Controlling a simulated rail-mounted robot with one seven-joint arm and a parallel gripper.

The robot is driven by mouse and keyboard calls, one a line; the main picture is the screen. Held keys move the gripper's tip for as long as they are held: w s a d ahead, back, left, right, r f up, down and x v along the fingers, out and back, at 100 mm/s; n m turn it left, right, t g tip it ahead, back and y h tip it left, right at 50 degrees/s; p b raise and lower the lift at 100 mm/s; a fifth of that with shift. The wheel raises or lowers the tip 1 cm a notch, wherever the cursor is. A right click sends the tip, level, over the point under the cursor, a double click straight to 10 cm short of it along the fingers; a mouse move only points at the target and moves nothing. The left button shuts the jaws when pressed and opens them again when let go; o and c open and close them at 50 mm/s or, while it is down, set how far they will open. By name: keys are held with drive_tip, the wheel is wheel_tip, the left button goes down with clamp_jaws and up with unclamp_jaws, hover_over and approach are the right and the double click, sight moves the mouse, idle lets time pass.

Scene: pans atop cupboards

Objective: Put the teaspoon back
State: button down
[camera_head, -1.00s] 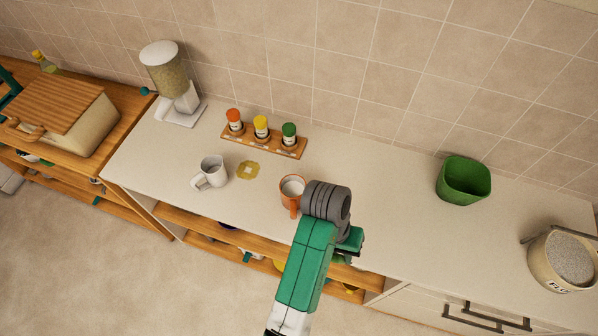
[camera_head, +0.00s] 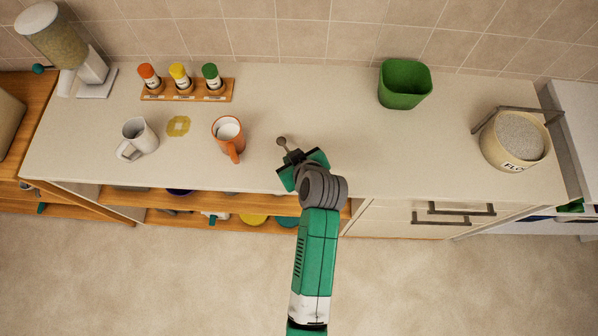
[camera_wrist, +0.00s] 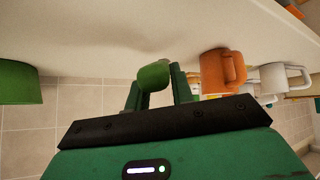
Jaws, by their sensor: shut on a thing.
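My gripper (camera_head: 296,160) is shut on the teaspoon (camera_head: 282,142), above the counter and to the right of the orange mug. The small rounded end of the teaspoon sticks out past the fingers, away from my arm; the rest is hidden by the gripper. In the wrist view, a rounded, green-looking end (camera_wrist: 154,75) shows between the two fingers. The orange mug (camera_head: 228,137) stands upright with something whitish inside. A white mug (camera_head: 136,138) stands further left. A yellow flat piece like a coaster (camera_head: 178,126) lies between them. The green bin (camera_head: 404,85) is at the back right.
A wooden rack (camera_head: 187,91) holds jars with red, yellow and green lids at the back. A dispenser (camera_head: 70,45) stands at the far left, and a flour pot (camera_head: 515,140) at the right. The counter (camera_head: 400,150) between my gripper and the flour pot is clear.

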drive_tip(key=w+d+n+y+b, duration=0.1)
drive_tip(key=w+d+f+n+y+b, duration=0.1)
drive_tip(key=y, duration=0.1)
drive_tip(key=shift+w+t+b, duration=0.3)
drive_tip(key=shift+w+t, duration=0.1)
drive_tip(key=d+y, duration=0.1)
drive_tip(key=w+d+r+y+b, duration=0.1)
drive_tip(key=d+b, duration=0.1)
drive_tip(key=shift+w+d+r+t+y, duration=0.15)
drive_tip(key=shift+w+r+t+y, duration=0.15)
drive_tip(key=shift+r+y, duration=0.1)
drive_tip(key=shift+d+r, duration=0.1)
drive_tip(key=shift+r, duration=0.15)
drive_tip(key=shift+f+b, duration=0.3)
drive_tip(key=shift+b, duration=0.3)
wheel_tip(320, 180, down, 5)
drive_tip(key=b, duration=0.5)
